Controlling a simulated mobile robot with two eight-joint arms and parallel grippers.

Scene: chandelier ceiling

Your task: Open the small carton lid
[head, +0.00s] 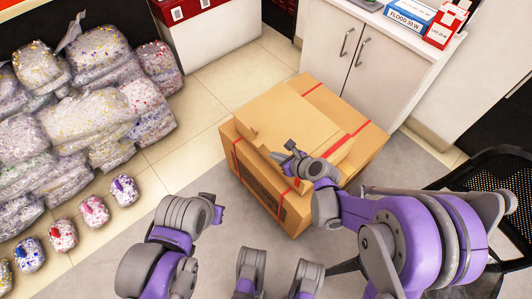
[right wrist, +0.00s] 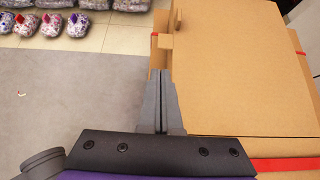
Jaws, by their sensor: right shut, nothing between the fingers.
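A brown cardboard carton (head: 283,107) with red tape stands on the floor in the middle of the head view. A smaller raised part with a broad top panel sits on it. My right gripper (head: 287,155) is at the near edge of this top, with its fingers together and nothing held. In the right wrist view, the shut fingers (right wrist: 160,75) point along the left edge of the cardboard panel (right wrist: 228,65). Whether they touch it is unclear. A small cardboard tab shows beyond the tips.
Clear bags of colourful filling (head: 50,120) are piled at left, with several small bags on the floor before them. A white cabinet (head: 345,55) stands close behind the carton. A black chair (head: 500,185) is at right. Grey floor is open left of the carton.

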